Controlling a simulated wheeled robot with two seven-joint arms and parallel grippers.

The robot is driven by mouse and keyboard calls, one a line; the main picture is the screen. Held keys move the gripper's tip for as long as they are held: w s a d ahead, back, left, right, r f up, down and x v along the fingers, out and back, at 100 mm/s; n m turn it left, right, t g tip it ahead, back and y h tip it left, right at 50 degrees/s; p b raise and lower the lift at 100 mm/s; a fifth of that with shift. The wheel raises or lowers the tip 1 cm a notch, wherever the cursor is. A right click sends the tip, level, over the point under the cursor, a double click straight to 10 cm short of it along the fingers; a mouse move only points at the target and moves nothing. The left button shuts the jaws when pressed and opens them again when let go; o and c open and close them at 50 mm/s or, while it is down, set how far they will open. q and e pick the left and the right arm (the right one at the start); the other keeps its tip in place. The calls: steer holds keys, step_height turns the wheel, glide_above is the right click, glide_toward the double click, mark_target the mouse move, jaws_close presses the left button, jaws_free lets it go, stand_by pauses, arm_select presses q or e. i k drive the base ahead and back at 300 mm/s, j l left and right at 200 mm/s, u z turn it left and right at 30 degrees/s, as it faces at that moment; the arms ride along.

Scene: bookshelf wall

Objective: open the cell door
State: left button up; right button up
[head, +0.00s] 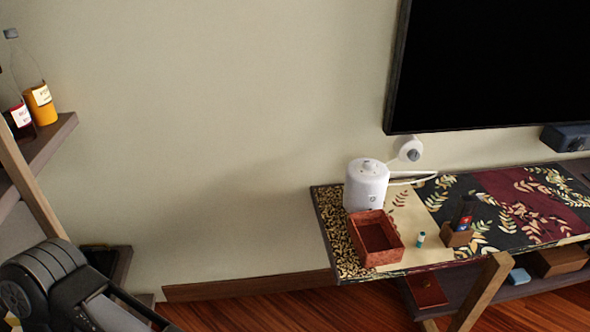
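I cannot make out a cell door for certain in the head view. A small dark red panel or box (426,290) shows under the left part of the table, partly hidden by the table top; I cannot tell if it is a door. Part of my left arm, dark and ribbed, shows at the bottom left. It runs out of the bottom edge, and no gripper fingers show. My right arm and gripper are out of view.
A wooden shelf (42,150) with bottles stands at the left. At the right, a patterned table (409,205) holds a white kettle-like pot (366,184), red tray (363,258), small bottle (420,239) and brown holder (456,237). A large black screen (490,65) hangs above. The middle wall is bare.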

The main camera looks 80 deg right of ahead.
mark_target(470, 200)
steer(key=k+l+z, duration=0.1)
steer(key=z, duration=0.3)
steer(key=k+l+z, duration=0.15)
steer(key=z, duration=0.2)
steer(key=k+l+z, duration=0.2)
steer(key=z, duration=0.2)
steer(key=k+l+z, duration=0.1)
steer(key=l+z, duration=0.15)
steer(key=z, duration=0.15)
steer(key=k+l+z, duration=0.15)
steer(key=l, duration=0.55)
steer(key=k+l+z, duration=0.1)
steer(key=l, duration=0.6)
steer(key=k+l+z, duration=0.15)
steer(key=l, duration=0.6)
steer(key=k+l+z, duration=0.1)
steer(key=l, duration=0.65)
steer(key=l+z, duration=0.4)
steer(key=l, duration=0.5)
